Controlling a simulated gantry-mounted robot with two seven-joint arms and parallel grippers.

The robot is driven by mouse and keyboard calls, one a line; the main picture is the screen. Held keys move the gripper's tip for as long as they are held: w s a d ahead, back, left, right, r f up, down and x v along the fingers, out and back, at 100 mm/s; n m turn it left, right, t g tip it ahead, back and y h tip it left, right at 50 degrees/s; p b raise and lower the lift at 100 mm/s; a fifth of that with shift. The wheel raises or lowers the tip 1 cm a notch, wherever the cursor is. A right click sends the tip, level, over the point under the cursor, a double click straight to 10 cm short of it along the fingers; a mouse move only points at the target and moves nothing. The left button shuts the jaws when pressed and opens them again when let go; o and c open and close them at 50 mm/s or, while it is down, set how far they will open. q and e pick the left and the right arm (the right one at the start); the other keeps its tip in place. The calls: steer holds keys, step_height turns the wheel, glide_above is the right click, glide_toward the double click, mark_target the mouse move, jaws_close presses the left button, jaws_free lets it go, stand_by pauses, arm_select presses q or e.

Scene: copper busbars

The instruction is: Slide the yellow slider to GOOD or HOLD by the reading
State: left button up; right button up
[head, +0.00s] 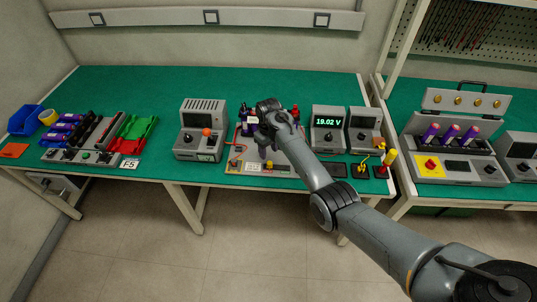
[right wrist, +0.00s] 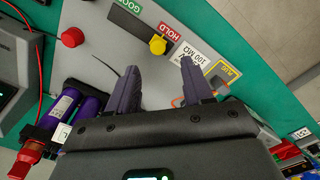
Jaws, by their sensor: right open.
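The yellow slider (right wrist: 158,45) sits on a dark track (right wrist: 128,21) on a light grey panel (right wrist: 215,22). It is at the track end beside the red HOLD label (right wrist: 171,36); the green GOOD label (right wrist: 127,4) is by the other end. In the head view the slider (head: 269,164) is small, near the panel's front. A meter (head: 329,125) reads 19.02 V. My right gripper (right wrist: 158,82) is open and empty, its fingertips pointing toward the slider, apart from it. In the head view its fingers are hard to make out. My left gripper is not in view.
Purple cells (right wrist: 65,107) and a red knob (right wrist: 72,37) are close by my right gripper. A grey box with an orange knob (head: 206,132) stands left of the panel. Yellow and red levers (head: 389,157) stand right. The green mat (head: 150,85) is clear behind.

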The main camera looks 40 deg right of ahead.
steer(key=shift+r+p, duration=0.3)
steer(key=shift+r, duration=1.8)
steer(key=shift+f, duration=0.15)
steer(key=shift+n+t+h, duration=0.3)
steer(key=shift+t+h, duration=0.1)
steer(key=shift+h, duration=0.4)
steer(key=s+a+f, duration=0.1)
steer(key=s+f, duration=0.1)
steer(key=s+a+f, duration=0.1)
steer(key=s+f, duration=0.1)
steer(key=s, duration=0.1)
steer(key=s+a+f, duration=0.1)
steer(key=s+f, duration=0.2)
steer(key=shift+a, duration=0.15)
steer(key=s+a+f+n+t, duration=0.1)
steer(key=s+a, duration=0.5)
steer(key=s, duration=0.3)
steer(key=s+a+f+t, duration=0.1)
steer(key=s+a, duration=0.5)
steer(key=s, duration=0.3)
steer(key=s+a+r+y, duration=0.2)
steer(key=s+a+r, duration=0.4)
steer(key=s, duration=0.4)
step_height(320, 180, up, 33)
steer(key=p, duration=3.2)
steer(key=shift+f+n+t+p, duration=0.15)
steer(key=shift+n+t+p, duration=0.15)
steer(key=shift+t+p, duration=0.1)
